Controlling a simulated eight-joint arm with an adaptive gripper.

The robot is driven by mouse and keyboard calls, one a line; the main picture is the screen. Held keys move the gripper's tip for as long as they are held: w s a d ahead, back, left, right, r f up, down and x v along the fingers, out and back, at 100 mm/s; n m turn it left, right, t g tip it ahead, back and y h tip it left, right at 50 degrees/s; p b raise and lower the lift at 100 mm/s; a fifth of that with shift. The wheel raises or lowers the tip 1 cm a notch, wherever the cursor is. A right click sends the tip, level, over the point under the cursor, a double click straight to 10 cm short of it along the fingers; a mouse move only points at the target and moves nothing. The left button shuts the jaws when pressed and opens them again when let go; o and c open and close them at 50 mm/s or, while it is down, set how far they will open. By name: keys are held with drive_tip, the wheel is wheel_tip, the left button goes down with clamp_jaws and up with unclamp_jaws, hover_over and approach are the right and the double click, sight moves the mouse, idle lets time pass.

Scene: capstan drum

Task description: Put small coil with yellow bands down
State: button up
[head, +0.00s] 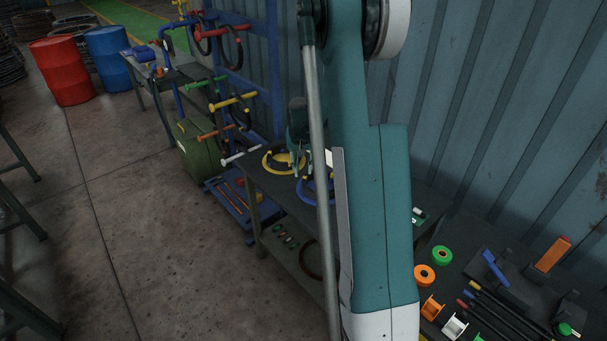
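My gripper (297,172) is at the right side of this coil, pointing down. Its fingers are small and dark here, so I cannot tell if they are open or shut on the coil. A blue ring (306,190) lies just right of it, partly hidden behind my arm.
A rack with coloured pegs (233,102) holding coils stands behind the bench's left end. A green box (197,150) and a blue tray (232,205) are on the floor beside it. Tape rolls and tools lie on a dark table (455,275) at right. My arm hides the bench's middle.

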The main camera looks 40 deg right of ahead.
drive_tip(key=shift+s+a+r, duration=0.15)
drive_tip(key=shift+a+r, duration=0.05)
drive_tip(key=shift+r, duration=1.2)
drive_tip(key=shift+s+a+r, duration=0.1)
drive_tip(key=shift+a+r, duration=0.05)
drive_tip(key=shift+r, duration=1.25)
drive_tip(key=s+a+r+n+t, duration=0.1)
drive_tip(key=s+a+r, duration=0.4)
drive_tip(key=a, duration=0.4)
drive_tip(key=s+a+r+n+t, duration=0.1)
drive_tip(key=s+a+r+n, duration=0.1)
drive_tip(key=a+r, duration=0.55)
drive_tip(key=s+a+r+n+t, duration=0.1)
drive_tip(key=s+a+r, duration=0.4)
drive_tip(key=a, duration=0.5)
drive_tip(key=s+a+r+n+t+y, duration=0.1)
drive_tip(key=s+a+n+t, duration=0.2)
drive_tip(key=s+a, duration=1.4)
drive_tip(key=shift+s+a+n, duration=0.25)
drive_tip(key=shift+s+n, duration=0.75)
drive_tip(key=shift+s, duration=0.15)
